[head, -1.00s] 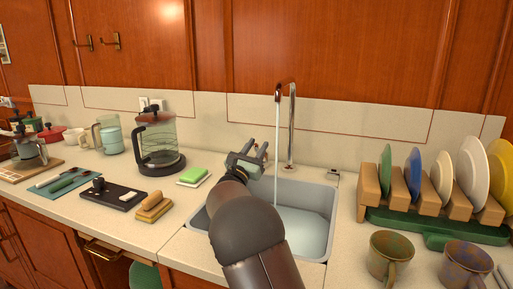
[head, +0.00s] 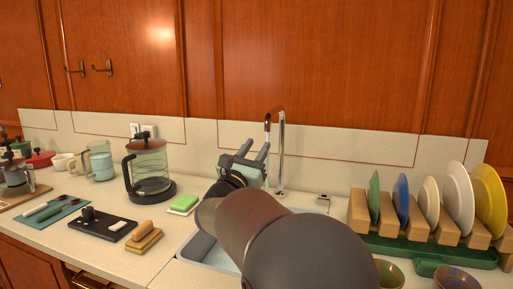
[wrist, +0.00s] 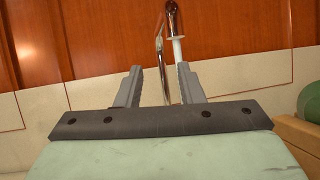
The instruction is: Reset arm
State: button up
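My gripper (head: 253,150) is up in front of the backsplash, just left of the chrome faucet (head: 281,150) in the head view. Its two grey fingers stand apart with nothing between them. In the wrist view the fingers of my gripper (wrist: 160,72) point upward, and the faucet (wrist: 172,18) shows behind the gap. A pale stream of water (wrist: 178,55) comes from the spout. My arm hides most of the sink (head: 190,248).
A French press (head: 148,170), a green-and-white sponge (head: 184,204), a brush (head: 143,236) and a black tray (head: 97,223) lie left of the sink. Wooden cabinets (head: 340,60) hang above.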

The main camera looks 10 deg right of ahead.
jog(key=shift+s+r, duration=0.35)
jog(key=shift+s, duration=0.45)
